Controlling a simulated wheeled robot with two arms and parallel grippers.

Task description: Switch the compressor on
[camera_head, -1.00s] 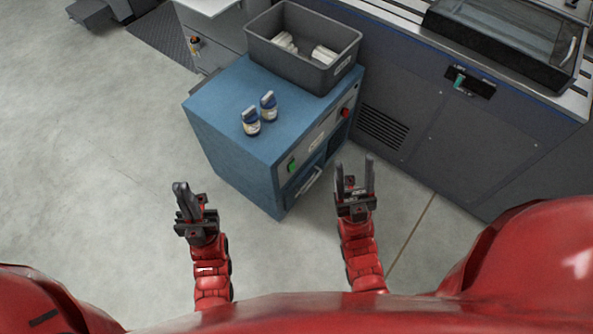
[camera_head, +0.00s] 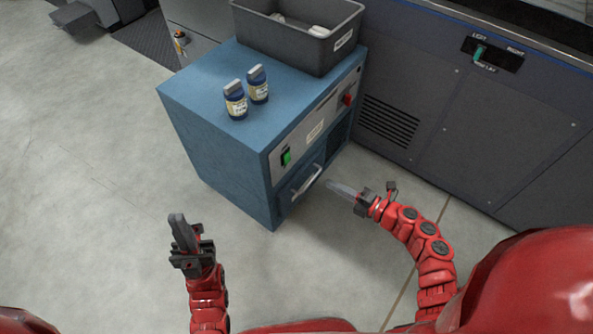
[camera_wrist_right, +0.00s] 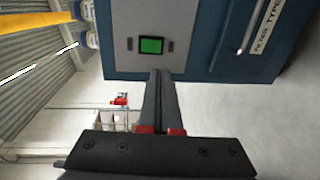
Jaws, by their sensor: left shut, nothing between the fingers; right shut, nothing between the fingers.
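The blue compressor cabinet (camera_head: 215,150) stands on the floor with a grey front panel. A green switch (camera_head: 286,157) sits at the near end of that panel, and a red knob (camera_head: 348,99) at the far end. My right gripper (camera_head: 330,184) is shut and empty, beside the cabinet's front near the drawer handle (camera_head: 306,182). In the right wrist view the green switch (camera_wrist_right: 151,45) is just beyond the shut fingertips (camera_wrist_right: 160,72); I cannot tell whether they touch the panel. My left gripper (camera_head: 176,218) is shut and empty over the floor, left of the cabinet.
Two small labelled bottles (camera_head: 236,101) (camera_head: 258,84) stand on the cabinet top. A grey bin (camera_head: 295,38) with white items sits behind them. A large grey machine (camera_head: 460,120) with a vent and a teal lever (camera_head: 478,53) is at the right.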

